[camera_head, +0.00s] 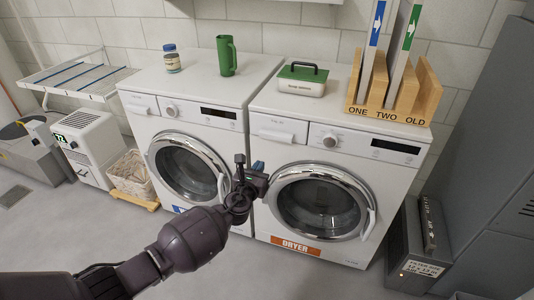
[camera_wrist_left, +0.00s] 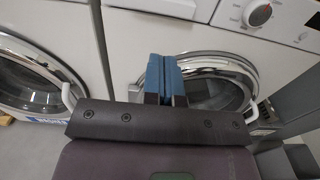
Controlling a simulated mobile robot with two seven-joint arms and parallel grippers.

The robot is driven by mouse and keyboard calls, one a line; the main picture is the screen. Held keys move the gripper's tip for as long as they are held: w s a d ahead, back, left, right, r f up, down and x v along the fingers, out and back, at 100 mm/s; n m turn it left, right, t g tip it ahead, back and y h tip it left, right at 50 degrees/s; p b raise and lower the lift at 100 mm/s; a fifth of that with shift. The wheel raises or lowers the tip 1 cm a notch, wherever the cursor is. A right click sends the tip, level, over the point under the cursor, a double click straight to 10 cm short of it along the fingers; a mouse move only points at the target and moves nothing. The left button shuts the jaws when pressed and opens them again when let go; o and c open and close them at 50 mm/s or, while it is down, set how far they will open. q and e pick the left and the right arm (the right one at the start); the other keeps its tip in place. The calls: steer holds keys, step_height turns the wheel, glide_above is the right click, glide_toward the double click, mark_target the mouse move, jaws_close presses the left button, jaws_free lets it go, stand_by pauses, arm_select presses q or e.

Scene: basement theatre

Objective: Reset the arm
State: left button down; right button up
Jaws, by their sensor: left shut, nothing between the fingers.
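My left arm (camera_head: 190,240) reaches in from the lower left in the head view. My left gripper (camera_head: 258,168) is in front of the gap between the washer and the dryer. In the left wrist view its blue fingertips (camera_wrist_left: 162,78) are together with nothing between them, in front of the dryer door. The fingers appear apart from the machines. My right gripper shows in neither view.
The washer (camera_head: 135,103) and dryer (camera_head: 382,172) stand side by side. On top are a jar (camera_head: 172,62), a green pitcher (camera_head: 226,56), a green-lidded box (camera_head: 302,80) and a wooden rack (camera_head: 424,98). Grey cabinets (camera_head: 485,150) stand right. Floor in front is clear.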

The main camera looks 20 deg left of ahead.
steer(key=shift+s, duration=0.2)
arm_select(q)
steer(key=s+d+r+n, duration=0.3)
steer(key=r+n, duration=0.1)
steer(key=n, duration=1)
steer(key=s+n+g+h+p, duration=0.2)
steer(key=s+n+p, duration=0.1)
steer(key=s+n, duration=0.7)
steer(key=s+a+f+n+g+y+p, duration=0.1)
steer(key=s+a+f+n+p, duration=0.1)
steer(key=s, duration=0.9)
steer(key=s+a+f+n+g+p, duration=0.1)
steer(key=s+a+n, duration=0.3)
steer(key=s, duration=0.7)
steer(key=s+a+f+n+g+y+p, duration=0.1)
steer(key=s+n, duration=0.4)
steer(key=s, duration=0.7)
step_height(320, 180, down, 2)
steer(key=shift+a+f+g+y+p, duration=0.2)
steer(key=shift+a+g+y+p, duration=0.1)
steer(key=shift+a+g+p, duration=0.6)
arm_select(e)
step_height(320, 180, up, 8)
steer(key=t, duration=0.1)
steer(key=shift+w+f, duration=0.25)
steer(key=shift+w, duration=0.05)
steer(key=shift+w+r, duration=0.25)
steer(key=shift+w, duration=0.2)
